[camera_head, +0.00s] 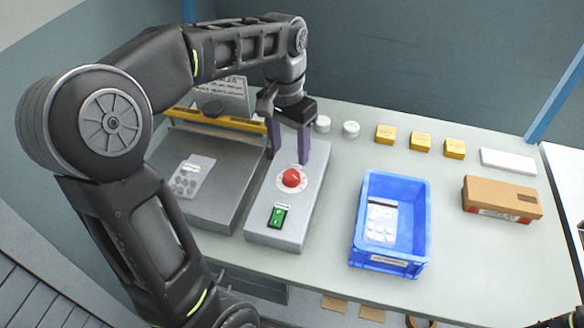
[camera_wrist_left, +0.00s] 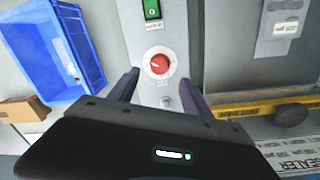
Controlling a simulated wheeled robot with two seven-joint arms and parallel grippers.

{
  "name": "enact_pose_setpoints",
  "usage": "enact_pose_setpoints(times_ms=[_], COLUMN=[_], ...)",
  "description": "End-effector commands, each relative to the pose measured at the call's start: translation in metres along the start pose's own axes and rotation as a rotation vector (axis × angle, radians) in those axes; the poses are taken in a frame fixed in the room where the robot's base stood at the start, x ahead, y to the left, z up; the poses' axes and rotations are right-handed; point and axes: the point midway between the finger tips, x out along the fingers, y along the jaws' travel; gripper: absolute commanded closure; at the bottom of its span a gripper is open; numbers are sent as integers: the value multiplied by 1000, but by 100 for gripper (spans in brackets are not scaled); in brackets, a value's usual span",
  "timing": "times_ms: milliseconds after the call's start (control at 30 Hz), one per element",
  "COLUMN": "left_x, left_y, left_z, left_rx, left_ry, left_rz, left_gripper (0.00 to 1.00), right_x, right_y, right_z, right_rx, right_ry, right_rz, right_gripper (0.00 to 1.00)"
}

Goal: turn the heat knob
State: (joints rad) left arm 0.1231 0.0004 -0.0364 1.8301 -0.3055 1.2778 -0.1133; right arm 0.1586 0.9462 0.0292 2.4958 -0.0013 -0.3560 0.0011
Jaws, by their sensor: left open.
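A red knob (camera_head: 291,178) on a pale round dial sits on top of the grey control box (camera_head: 262,222). The knob also shows in the left wrist view (camera_wrist_left: 159,65), just beyond the fingertips. My left gripper (camera_head: 288,158) is open and empty, pointing down over the box, behind the knob in the head view. Its two fingers (camera_wrist_left: 159,84) stand to either side of the knob's line in the wrist view and do not appear to touch it.
A green switch (camera_head: 278,216) is on the box's near end. A sealer with a yellow bar (camera_head: 228,122) stands left. A blue bin (camera_head: 395,258) holding a blister pack, a brown carton (camera_head: 502,198) and yellow boxes (camera_head: 420,142) are to the right.

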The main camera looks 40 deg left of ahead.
Motion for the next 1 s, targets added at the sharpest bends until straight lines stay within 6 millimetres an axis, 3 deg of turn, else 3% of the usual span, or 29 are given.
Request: enact_pose_setpoints(times_ms=[500, 867, 1000], left_x=[68, 76, 75], left_y=[0, 0, 0], left_z=[1, 0, 0], left_rx=[0, 0, 0], left_ry=[-3, -1, 0], left_rz=[1, 0, 0], left_gripper=[43, 43, 53], right_x=[-1, -1, -1], right_y=[0, 0, 0], right_z=[0, 0, 0], right_rx=[0, 0, 0], right_ry=[1, 1, 0], right_rz=[0, 0, 0], right_gripper=[64, 64, 64])
